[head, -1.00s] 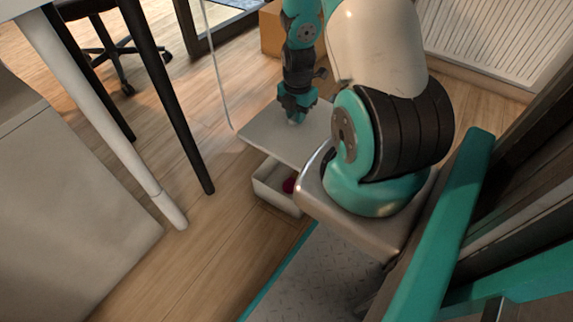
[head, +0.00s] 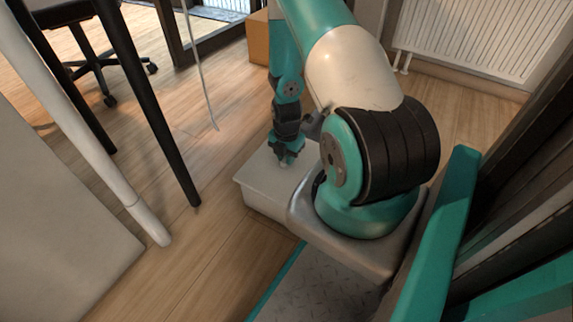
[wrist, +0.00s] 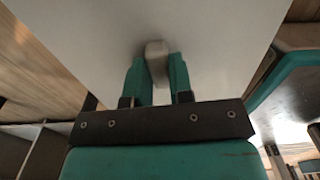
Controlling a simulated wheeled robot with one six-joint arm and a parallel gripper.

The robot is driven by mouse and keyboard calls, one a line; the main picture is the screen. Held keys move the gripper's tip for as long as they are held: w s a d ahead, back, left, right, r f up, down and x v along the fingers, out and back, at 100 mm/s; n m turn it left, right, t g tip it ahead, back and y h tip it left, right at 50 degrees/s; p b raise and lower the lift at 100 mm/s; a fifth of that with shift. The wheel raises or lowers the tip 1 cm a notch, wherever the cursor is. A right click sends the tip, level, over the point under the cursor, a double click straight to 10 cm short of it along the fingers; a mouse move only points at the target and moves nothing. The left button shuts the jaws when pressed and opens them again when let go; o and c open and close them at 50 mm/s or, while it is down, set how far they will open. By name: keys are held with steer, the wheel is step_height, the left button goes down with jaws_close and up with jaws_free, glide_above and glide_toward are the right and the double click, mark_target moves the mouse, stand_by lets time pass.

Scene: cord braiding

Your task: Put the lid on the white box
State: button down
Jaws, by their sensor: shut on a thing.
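The white lid (head: 258,176) lies flat over the white box (head: 265,205) on the floor, just in front of my base. The lid covers the box's opening, so the inside is hidden. Whether the lid is fully seated all round cannot be told, as my arm and base hide the right part. My gripper (head: 284,163) is shut on the lid's small pale knob. In the wrist view my gripper (wrist: 157,75) has a finger on each side of the knob (wrist: 156,62), and the lid (wrist: 200,30) fills much of the picture.
A table's white leg (head: 120,190) and black leg (head: 150,110) stand to the left. A thin white cord (head: 200,80) hangs behind the box. A cardboard box (head: 259,38) and a radiator (head: 470,40) are at the back. Bare wooden floor (head: 205,240) lies left of the box.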

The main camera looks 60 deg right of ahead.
steer(key=shift+f+b, duration=0.3)
steer(key=shift+f, duration=0.9)
steer(key=shift+f, duration=0.65)
steer(key=c, duration=1)
jaws_free()
step_height(320, 180, up, 14)
steer(key=p, duration=0.7)
steer(key=shift+f+p, duration=0.25)
steer(key=shift+p, duration=0.05)
